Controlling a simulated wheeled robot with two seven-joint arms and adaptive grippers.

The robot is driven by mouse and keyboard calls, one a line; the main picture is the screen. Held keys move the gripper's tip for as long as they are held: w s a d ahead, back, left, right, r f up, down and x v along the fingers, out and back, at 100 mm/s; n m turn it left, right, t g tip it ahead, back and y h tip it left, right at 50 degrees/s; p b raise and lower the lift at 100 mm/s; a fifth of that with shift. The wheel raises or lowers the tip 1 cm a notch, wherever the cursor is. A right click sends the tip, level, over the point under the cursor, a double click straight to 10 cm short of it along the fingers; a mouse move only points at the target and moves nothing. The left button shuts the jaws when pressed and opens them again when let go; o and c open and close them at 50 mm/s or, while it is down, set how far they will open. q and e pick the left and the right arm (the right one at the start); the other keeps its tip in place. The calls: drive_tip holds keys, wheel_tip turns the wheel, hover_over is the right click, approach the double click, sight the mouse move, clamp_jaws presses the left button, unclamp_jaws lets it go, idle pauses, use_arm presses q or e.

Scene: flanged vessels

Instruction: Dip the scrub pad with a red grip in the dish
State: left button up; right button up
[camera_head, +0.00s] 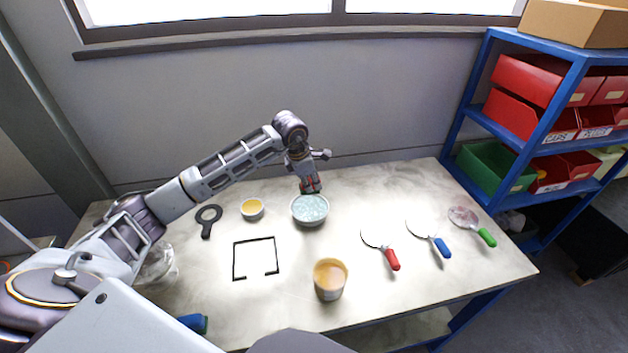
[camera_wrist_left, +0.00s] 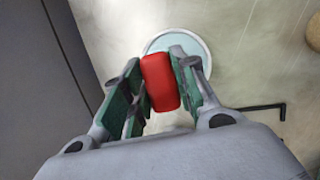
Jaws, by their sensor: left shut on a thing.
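My left gripper (camera_head: 311,187) reaches down from above at the back of the table, at the far rim of the round dish (camera_head: 310,217), which holds pale blue, speckled contents. It is shut on the red grip of the scrub pad. The red grip (camera_wrist_left: 160,82) stands between the green-padded fingers in the left wrist view, with the dish (camera_wrist_left: 196,46) beyond it. The pad under the grip is hidden, so I cannot tell whether it touches the contents. My right gripper is not in view.
A small yellow-filled bowl (camera_head: 252,209) and a black ring-headed tool (camera_head: 207,222) lie left of the dish. A black open frame (camera_head: 235,262) and a tan cup (camera_head: 329,286) are nearer. Red-, blue- and green-handled tools lie to the right. A blue shelf (camera_head: 545,125) stands beyond the table's right end.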

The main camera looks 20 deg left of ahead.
sight(312, 194)
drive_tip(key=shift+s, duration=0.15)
use_arm(q)
drive_tip(key=shift+f, duration=0.2)
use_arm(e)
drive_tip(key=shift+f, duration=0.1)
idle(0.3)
use_arm(q)
drive_tip(key=shift+f+b, duration=1.3)
drive_tip(key=shift+f, duration=1.55)
drive_tip(key=shift+f+b, duration=0.7)
drive_tip(key=shift+f, duration=0.1)
drive_tip(key=shift+f+b, duration=0.35)
drive_tip(key=shift+f, duration=0.05)
drive_tip(key=shift+f+b, duration=0.3)
drive_tip(key=shift+f, duration=0.05)
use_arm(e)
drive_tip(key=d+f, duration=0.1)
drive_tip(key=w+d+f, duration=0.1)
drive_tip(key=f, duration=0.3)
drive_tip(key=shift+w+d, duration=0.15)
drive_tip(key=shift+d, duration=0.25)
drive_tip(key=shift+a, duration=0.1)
